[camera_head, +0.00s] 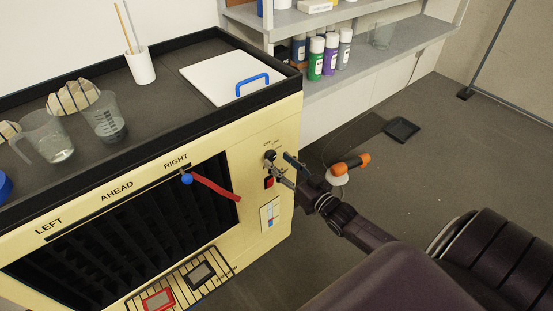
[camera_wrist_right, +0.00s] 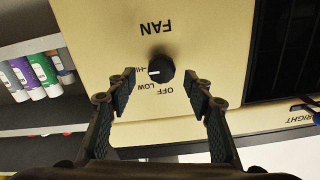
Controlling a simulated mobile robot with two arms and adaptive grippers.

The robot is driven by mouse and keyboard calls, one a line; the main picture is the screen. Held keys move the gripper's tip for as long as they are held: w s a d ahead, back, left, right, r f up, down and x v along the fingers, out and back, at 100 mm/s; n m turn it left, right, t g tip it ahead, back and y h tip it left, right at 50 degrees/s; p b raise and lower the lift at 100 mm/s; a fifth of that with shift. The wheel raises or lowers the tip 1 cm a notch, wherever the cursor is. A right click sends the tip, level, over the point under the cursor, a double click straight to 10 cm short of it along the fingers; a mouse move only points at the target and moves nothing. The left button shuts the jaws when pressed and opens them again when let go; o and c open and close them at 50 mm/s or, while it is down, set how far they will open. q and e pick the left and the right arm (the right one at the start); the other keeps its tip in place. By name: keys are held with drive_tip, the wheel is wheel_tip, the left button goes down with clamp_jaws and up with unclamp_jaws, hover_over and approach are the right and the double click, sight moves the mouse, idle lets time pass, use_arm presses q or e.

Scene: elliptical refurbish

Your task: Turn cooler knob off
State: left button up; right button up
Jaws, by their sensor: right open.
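The cooler (camera_head: 255,135) is a cream cabinet with a black grille. Its black round fan knob (camera_head: 269,155) is at the upper right of the front face. In the right wrist view the knob (camera_wrist_right: 162,68) shows upside down among FAN, HI, LOW and OFF labels, its white mark pointing at the HI side. My right gripper (camera_head: 283,167) is open at the knob in the head view. In the wrist view the fingertips (camera_wrist_right: 160,84) lie on either side, just short of the knob, with gaps visible. My left gripper is out of view.
A red switch (camera_head: 269,182) sits below the knob. A red ribbon (camera_head: 212,187) hangs from a blue ball on the grille. Bottles (camera_head: 316,58) fill a shelf behind. The floor at right is mostly open.

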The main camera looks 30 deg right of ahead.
drive_tip(key=shift+w+a, duration=0.2)
drive_tip(key=shift+w, duration=0.85)
drive_tip(key=c, duration=1.2)
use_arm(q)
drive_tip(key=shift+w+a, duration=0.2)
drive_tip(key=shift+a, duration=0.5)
use_arm(e)
drive_tip(key=shift+o, duration=0.2)
